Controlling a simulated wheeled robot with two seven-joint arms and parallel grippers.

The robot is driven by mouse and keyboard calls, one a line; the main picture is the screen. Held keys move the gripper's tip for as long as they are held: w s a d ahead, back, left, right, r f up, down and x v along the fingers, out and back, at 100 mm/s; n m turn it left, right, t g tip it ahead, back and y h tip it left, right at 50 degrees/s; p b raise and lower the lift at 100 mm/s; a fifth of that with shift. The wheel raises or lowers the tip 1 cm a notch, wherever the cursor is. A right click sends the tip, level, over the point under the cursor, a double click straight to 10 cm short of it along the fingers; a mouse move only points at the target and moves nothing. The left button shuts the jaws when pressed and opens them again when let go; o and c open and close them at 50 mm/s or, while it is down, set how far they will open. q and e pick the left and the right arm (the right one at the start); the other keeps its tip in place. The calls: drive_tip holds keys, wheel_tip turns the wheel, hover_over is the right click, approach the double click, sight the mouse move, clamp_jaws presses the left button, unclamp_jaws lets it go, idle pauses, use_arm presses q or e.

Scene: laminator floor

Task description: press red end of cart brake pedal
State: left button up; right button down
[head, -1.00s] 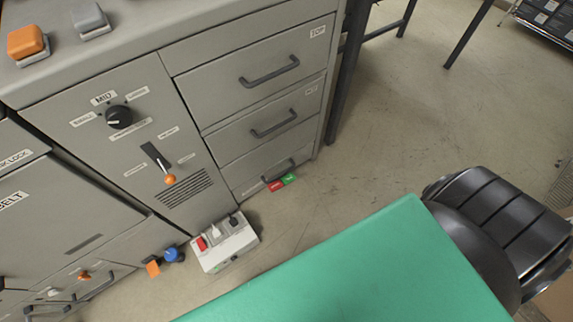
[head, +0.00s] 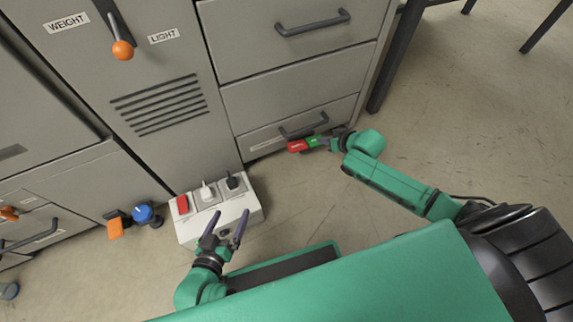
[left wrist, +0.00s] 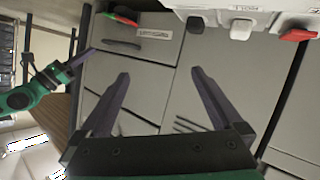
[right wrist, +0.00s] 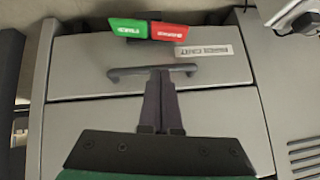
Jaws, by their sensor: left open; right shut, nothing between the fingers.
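The cart brake pedal shows in the head view low at the drawer cabinet's foot, with a red end (head: 297,146) on the left and a green end (head: 313,141) on the right. In the right wrist view the red end (right wrist: 169,31) reads BRAKE and the green end (right wrist: 128,27) reads FREE. My right gripper (head: 328,140) is shut and empty, close to the green end in the head view; contact cannot be told. In its wrist view the fingertips (right wrist: 160,72) point toward the pedal. My left gripper (head: 229,214) is open and empty, over the white switch box's front edge.
The white switch box (head: 242,209) with red, white and black switches stands on the floor left of the pedal. A drawer handle (head: 303,126) is just above the pedal. Blue (head: 142,214) and orange (head: 116,229) parts sit further left.

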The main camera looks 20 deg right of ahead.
use_arm(q)
drive_tip(key=shift+w+d+r+t, duration=0.3)
drive_tip(key=shift+d+r, duration=0.15)
drive_tip(key=shift+r, duration=0.2)
use_arm(e)
drive_tip(key=shift+w+a, duration=0.2)
drive_tip(key=shift+a, duration=0.5)
use_arm(q)
drive_tip(key=shift+w+h, duration=0.1)
drive_tip(key=shift+h, duration=0.2)
use_arm(e)
drive_tip(key=shift+f, duration=0.1)
